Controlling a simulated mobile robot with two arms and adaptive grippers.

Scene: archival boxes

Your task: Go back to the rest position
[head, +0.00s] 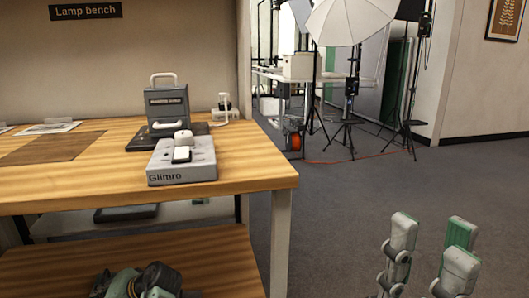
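My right gripper (430,245) is at the bottom right of the head view. Its pale grey and green fingers point up and stand apart, with bare floor showing between them. It is open and empty, well clear of the bench. I see no fingers of my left gripper. A green and dark grey jointed shape shows at the bottom left edge, in front of the lower shelf; I cannot tell whether it is part of my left arm.
A wooden bench (245,172) stands at left, with a grey handled box (166,103) and a box marked Glimro (182,172) near its right end. A lower shelf (215,262) is below. Light stands and a white umbrella (350,20) are behind. The carpet (350,190) at right is clear.

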